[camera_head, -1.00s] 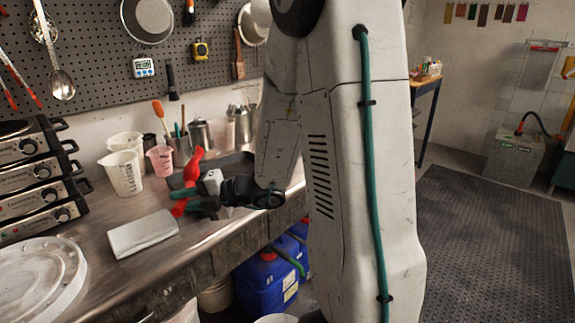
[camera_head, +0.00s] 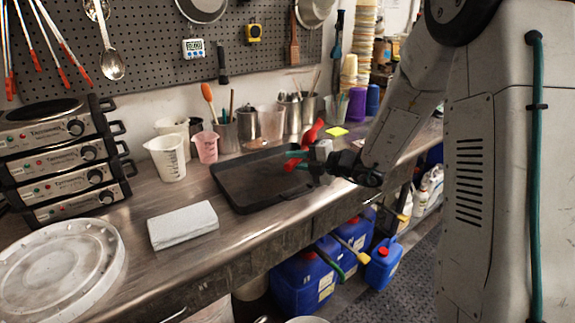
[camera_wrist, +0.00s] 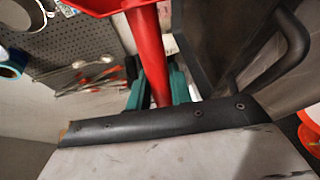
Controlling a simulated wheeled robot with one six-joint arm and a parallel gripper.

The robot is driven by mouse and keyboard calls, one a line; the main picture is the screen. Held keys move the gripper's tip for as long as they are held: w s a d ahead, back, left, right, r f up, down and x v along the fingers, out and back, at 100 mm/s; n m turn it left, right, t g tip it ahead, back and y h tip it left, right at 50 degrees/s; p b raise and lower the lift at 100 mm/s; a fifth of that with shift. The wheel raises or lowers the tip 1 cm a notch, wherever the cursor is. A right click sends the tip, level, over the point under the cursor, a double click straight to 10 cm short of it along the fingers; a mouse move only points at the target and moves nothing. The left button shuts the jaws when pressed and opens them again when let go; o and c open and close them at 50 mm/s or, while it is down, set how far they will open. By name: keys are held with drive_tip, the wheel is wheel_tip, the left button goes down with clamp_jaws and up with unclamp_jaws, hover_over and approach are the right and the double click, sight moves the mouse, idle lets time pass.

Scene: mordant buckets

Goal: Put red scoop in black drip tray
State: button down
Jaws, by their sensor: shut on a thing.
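The red scoop (camera_head: 311,133) is held by my gripper (camera_head: 301,160) above the right end of the tray in the head view. The black drip tray (camera_head: 232,190) lies flat on the steel bench, and its inside looks empty. In the wrist view the scoop's red handle (camera_wrist: 150,55) runs between my teal fingers (camera_wrist: 158,88), which are shut on it. Part of the scoop's bowl is cut off at the top of the wrist view. How high the scoop is above the tray I cannot tell.
A folded white cloth (camera_head: 183,225) lies front left of the tray. A pink beaker (camera_head: 205,147), a white jug (camera_head: 166,158) and several metal canisters stand behind it. Stacked hot plates (camera_head: 62,155) and a white lid (camera_head: 60,268) are at the left.

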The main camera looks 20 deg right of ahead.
drive_tip(key=shift+w+a+f, duration=0.2)
drive_tip(key=shift+w+f, duration=0.45)
drive_tip(key=shift+w, duration=0.2)
drive_tip(key=shift+w+a+f, duration=0.2)
drive_tip(key=shift+w+f, duration=0.5)
drive_tip(key=shift+w, duration=0.2)
drive_tip(key=shift+w+a+f, duration=0.2)
drive_tip(key=shift+w+f, duration=0.45)
drive_tip(key=shift+w, duration=0.2)
drive_tip(key=shift+f, duration=0.15)
drive_tip(key=shift+f, duration=0.45)
drive_tip(key=c, duration=1.3)
unclamp_jaws()
drive_tip(key=shift+o, duration=0.2)
